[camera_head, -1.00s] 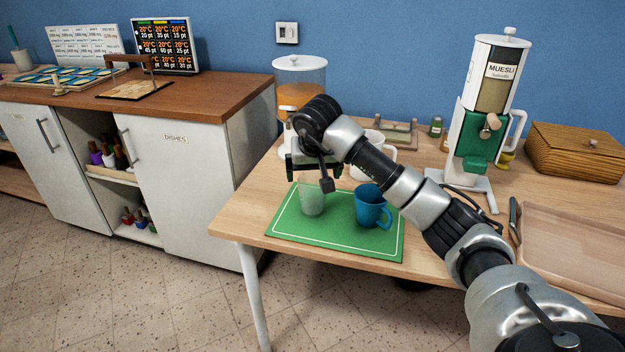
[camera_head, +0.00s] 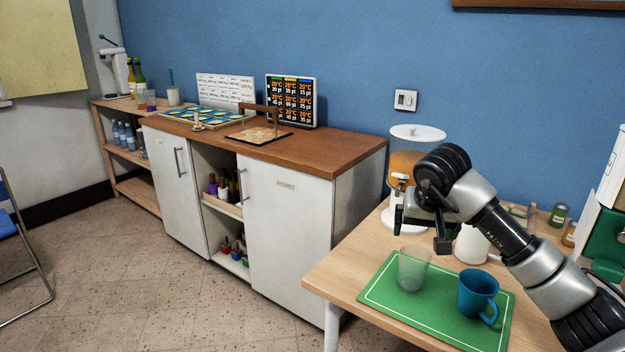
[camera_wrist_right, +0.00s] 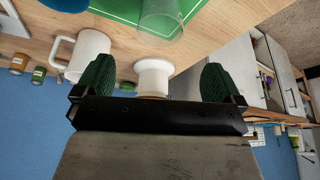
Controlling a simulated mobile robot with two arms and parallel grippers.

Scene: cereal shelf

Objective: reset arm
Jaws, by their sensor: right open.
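My right gripper (camera_head: 420,217) hangs above the back of the green mat (camera_head: 385,283), in front of the juice dispenser (camera_head: 405,162). In the right wrist view my right gripper (camera_wrist_right: 156,80) has its two green-padded fingers wide apart with nothing held between them. A clear glass (camera_head: 413,268) stands upright on the mat, apart from the gripper; it also shows in the wrist view (camera_wrist_right: 161,20). A blue mug (camera_head: 477,294) stands on the mat to the right of the glass. My left gripper is not in view.
A white mug (camera_head: 472,246) stands behind the mat, partly hidden by my right arm. Small jars (camera_head: 558,215) and a cut-off green and white dispenser (camera_head: 607,235) are at the right. A cabinet (camera_head: 290,220) stands left of the table. The floor (camera_head: 150,290) in front is clear.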

